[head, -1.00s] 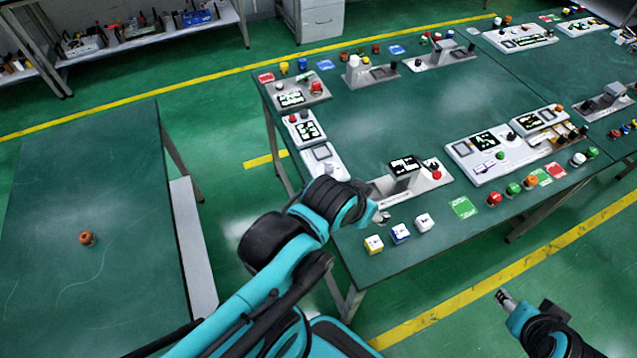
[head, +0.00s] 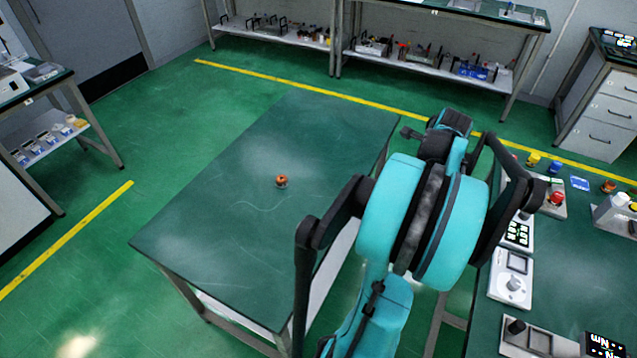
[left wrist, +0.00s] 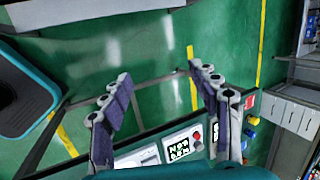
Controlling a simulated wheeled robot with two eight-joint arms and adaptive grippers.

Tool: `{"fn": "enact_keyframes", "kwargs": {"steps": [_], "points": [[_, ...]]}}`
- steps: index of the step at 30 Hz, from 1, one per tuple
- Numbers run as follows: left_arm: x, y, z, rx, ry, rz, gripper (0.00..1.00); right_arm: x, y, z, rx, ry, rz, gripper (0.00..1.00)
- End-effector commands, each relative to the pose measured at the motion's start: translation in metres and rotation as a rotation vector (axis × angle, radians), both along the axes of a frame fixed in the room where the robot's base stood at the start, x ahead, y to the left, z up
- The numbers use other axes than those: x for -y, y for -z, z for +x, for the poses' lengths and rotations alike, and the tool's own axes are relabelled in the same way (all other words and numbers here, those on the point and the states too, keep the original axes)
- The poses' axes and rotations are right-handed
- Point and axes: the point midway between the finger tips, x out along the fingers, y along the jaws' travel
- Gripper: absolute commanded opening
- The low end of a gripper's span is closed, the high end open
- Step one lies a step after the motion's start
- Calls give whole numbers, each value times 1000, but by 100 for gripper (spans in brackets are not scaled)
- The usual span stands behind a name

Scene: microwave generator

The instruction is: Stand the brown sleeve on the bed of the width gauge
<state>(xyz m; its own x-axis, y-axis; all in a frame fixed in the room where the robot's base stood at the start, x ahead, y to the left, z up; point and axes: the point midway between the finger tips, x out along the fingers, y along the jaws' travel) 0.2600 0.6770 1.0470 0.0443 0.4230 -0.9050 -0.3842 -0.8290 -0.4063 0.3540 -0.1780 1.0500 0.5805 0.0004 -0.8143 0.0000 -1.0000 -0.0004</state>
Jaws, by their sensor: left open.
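A small orange-brown round piece, which looks like the brown sleeve (head: 281,181), stands alone on the green table at the centre of the head view. My left gripper (left wrist: 160,75) is open and empty in the left wrist view, with its fingers spread over the floor and the edge of the instrument table. In the head view my left arm stands right of the sleeve, well apart from it, and its fingers cannot be made out. A device with a black display, perhaps the width gauge (head: 605,345), is cut off at the lower right corner. My right gripper is out of view.
The green table (head: 225,225) is bare around the sleeve. The instrument table (head: 465,335) at right carries several panels, knobs and buttons. A floor gap separates the two tables, partly hidden by my left arm. Shelves (head: 440,60) stand along the back wall.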

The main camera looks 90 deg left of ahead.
Motion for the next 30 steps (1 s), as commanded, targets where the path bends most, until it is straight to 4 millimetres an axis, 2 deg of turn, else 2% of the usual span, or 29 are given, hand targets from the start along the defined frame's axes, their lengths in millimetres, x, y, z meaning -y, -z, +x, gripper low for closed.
{"fn": "enact_keyframes", "kwargs": {"steps": [1, 2, 3, 5, 6, 9, 12, 15, 18, 30], "points": [[-39, 17, -43, -60, -8, -8, 61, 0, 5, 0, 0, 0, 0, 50], [-58, 25, -67, -98, 1, -15, 61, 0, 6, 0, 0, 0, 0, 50], [-80, 38, -103, -149, 14, -28, 61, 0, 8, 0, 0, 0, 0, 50], [-109, 57, -159, -219, 34, -57, 61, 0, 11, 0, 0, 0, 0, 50], [-123, 70, -196, -260, 48, -79, 61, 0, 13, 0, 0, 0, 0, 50], [-145, 101, -281, -343, 83, -138, 61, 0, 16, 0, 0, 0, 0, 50], [-151, 123, -342, -393, 110, -188, 61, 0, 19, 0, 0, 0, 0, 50], [-151, 136, -377, -419, 132, -219, 61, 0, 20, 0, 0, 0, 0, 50], [-152, 145, -392, -429, 141, -232, 61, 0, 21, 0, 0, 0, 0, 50], [-160, 186, -407, -431, 143, -232, 61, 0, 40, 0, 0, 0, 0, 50]]}}
